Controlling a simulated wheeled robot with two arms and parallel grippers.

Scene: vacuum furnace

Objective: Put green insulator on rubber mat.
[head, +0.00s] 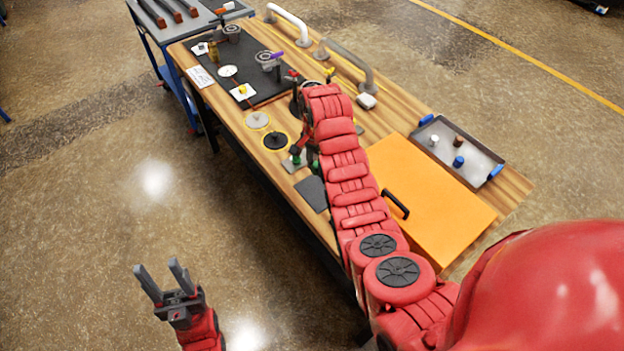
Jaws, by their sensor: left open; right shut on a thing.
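A small green insulator (297,160) shows near the front edge of the wooden workbench, at the tip of my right gripper (295,151). That gripper is shut on it, though the contact is small and partly hidden by my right arm. More green shows just right of it, beside the arm. A small dark grey mat (312,193) lies just in front, partly covered by the arm; it looks like the rubber mat. My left gripper (163,279) is open and empty, over the floor at the lower left, away from the bench.
A black board (275,92) with small parts lies toward the far end of the bench. Round discs (275,140) lie near the front edge. An orange panel (435,200) with a black handle and a grey tray (470,168) with small cylinders are on the right.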

